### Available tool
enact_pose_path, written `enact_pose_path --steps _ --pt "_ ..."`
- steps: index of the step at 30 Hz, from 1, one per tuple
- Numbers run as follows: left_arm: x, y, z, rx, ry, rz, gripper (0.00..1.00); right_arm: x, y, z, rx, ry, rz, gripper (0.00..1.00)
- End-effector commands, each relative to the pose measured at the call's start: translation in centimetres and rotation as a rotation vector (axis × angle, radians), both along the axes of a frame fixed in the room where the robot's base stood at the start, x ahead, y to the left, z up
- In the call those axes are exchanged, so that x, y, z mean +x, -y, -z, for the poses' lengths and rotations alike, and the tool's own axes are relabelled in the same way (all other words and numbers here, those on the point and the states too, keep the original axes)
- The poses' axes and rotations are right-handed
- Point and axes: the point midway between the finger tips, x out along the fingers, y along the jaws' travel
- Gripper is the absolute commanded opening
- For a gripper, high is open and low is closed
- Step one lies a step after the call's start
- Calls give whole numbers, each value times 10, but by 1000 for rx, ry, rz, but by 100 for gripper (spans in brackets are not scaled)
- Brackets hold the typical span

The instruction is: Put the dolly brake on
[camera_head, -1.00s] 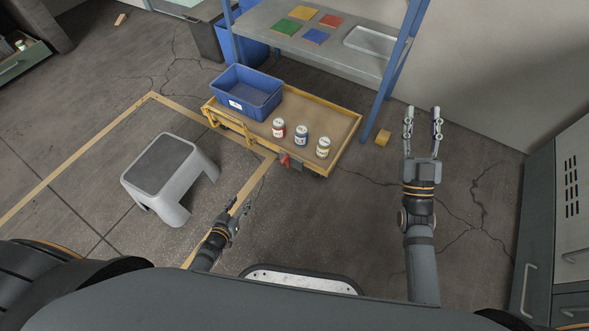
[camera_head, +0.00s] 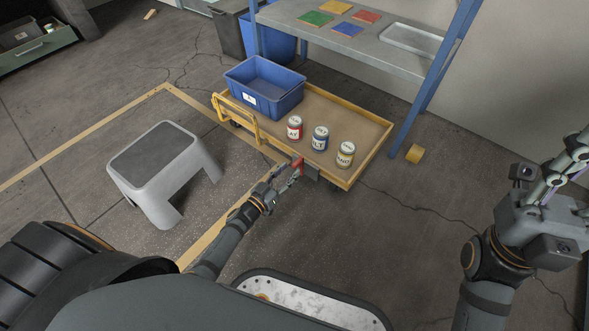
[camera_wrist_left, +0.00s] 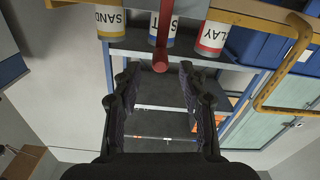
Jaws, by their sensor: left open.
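The dolly (camera_head: 370,163) is a low cart with a brown deck and yellow frame. Its red brake lever (camera_head: 298,166) sticks out at the near edge, beside a dark plate. My left gripper (camera_head: 289,178) is open, just in front of the lever. In the left wrist view the lever's round red end (camera_wrist_left: 160,64) shows between the open fingertips (camera_wrist_left: 158,76), touching neither that I can see. My right gripper (camera_head: 562,165) is at the right edge, empty, its fingers apart and partly cut off.
A blue bin (camera_head: 250,98) and three cans, red (camera_head: 295,128), blue (camera_head: 320,138) and yellow (camera_head: 345,154), stand on the deck. A grey step stool (camera_head: 160,165) is at left. A blue-legged shelf (camera_head: 330,45) stands behind.

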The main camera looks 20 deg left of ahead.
Motion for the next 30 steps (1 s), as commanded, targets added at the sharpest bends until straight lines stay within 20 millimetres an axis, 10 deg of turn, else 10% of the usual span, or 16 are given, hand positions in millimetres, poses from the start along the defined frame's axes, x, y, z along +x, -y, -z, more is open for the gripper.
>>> enact_pose_path --steps 17,26,30 --pt "36 13 0 1 -2 -1 41 2 -1 14 -6 2 6 37" --pt "36 13 1 1 -2 -1 0 2 -1 14 -5 4 7 37" --pt "36 12 1 1 -2 -1 0 2 -1 14 -4 3 7 37"
